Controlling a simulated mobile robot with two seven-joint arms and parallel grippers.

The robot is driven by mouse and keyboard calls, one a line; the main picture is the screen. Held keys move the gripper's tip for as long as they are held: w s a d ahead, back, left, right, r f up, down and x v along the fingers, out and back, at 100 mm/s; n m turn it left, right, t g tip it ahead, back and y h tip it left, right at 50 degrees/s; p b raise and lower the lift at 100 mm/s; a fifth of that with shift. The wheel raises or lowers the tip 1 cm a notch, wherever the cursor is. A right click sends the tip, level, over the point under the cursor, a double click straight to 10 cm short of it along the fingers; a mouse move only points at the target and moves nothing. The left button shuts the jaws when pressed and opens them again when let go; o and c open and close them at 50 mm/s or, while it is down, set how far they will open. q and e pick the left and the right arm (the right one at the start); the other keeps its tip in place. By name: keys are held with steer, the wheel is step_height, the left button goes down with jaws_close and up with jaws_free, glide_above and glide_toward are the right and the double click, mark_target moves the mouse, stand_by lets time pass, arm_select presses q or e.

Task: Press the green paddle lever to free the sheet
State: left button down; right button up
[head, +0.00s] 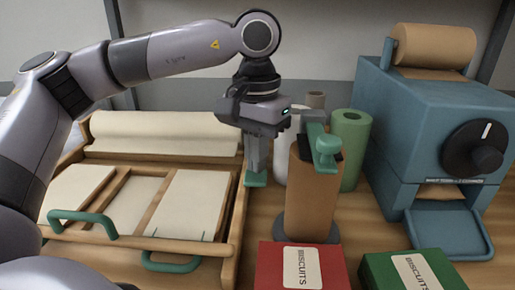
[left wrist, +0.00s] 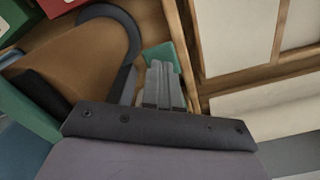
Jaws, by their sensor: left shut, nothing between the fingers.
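A small flat green paddle (head: 256,179) shows low beside the upright brown roll (head: 312,195), right at the tips of my left gripper (head: 257,170). In the left wrist view the green paddle (left wrist: 165,54) lies just past the fingertips (left wrist: 160,70). My left gripper is shut, empty and pointing down; the fingertips overlap the paddle, but I cannot tell if they press on it. A green clamp-like piece (head: 325,146) sits on top of the roll's holder. What joins the paddle to the holder is hidden. My right gripper is not in view.
A wooden tray (head: 232,235) with pale panels and green handles is at the left. A blue machine (head: 400,130) with a dark dial stands right. Red (head: 270,265) and green (head: 375,265) biscuit boxes are in front. Green (head: 351,140) and white rolls stand behind.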

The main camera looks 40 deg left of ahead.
arm_select(q)
steer(key=shift+r+p, duration=1.65)
steer(key=shift+r, duration=0.75)
